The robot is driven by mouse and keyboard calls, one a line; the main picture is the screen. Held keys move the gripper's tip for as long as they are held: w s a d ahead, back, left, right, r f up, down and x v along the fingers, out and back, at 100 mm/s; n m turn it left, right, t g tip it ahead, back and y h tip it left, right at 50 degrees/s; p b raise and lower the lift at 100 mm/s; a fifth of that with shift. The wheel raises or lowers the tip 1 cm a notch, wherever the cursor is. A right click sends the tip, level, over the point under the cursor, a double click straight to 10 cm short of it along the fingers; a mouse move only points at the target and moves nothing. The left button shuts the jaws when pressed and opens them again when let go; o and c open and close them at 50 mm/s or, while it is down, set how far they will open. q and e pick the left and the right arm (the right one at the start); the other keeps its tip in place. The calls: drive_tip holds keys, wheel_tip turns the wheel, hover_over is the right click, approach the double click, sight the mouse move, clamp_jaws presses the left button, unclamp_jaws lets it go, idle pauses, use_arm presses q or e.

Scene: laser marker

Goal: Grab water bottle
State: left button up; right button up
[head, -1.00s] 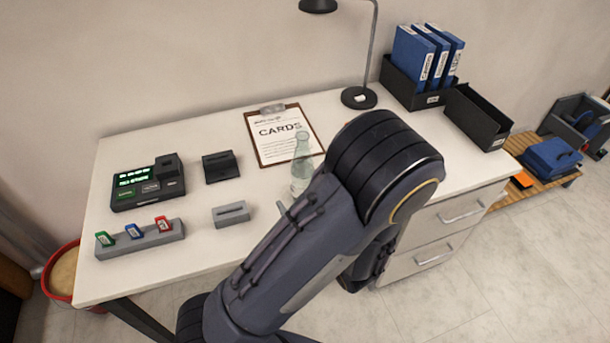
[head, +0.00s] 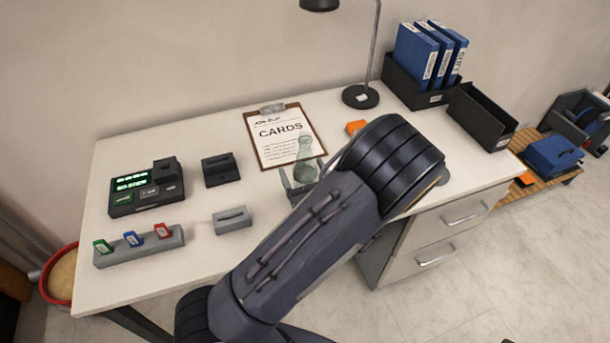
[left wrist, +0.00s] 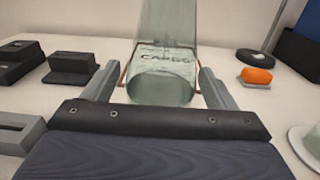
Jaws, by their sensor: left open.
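The clear, pale green water bottle (head: 304,162) stands upright on the white desk, in front of the clipboard. My arm hides its lower part in the head view. In the left wrist view the bottle (left wrist: 165,75) fills the space ahead, with its top out of frame. My left gripper (left wrist: 157,88) is open, with one finger on each side of the bottle's lower body. I cannot tell whether either finger touches the glass. In the head view, the left gripper (head: 300,190) is partly hidden behind my arm. My right gripper is not in view.
A clipboard (head: 260,140) lies behind the bottle. A grey slotted block (head: 232,221), a card rack (head: 140,247) and a black keypad device (head: 147,190) stand to the left. An orange item (head: 354,127), a lamp base (head: 360,96) and black bins (head: 480,118) are to the right.

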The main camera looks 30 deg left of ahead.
use_arm(q)
drive_tip(key=shift+w+a, duration=0.35)
drive_tip(key=c, duration=1.4)
drive_tip(key=shift+c, duration=0.3)
drive_tip(key=shift+r, duration=0.15)
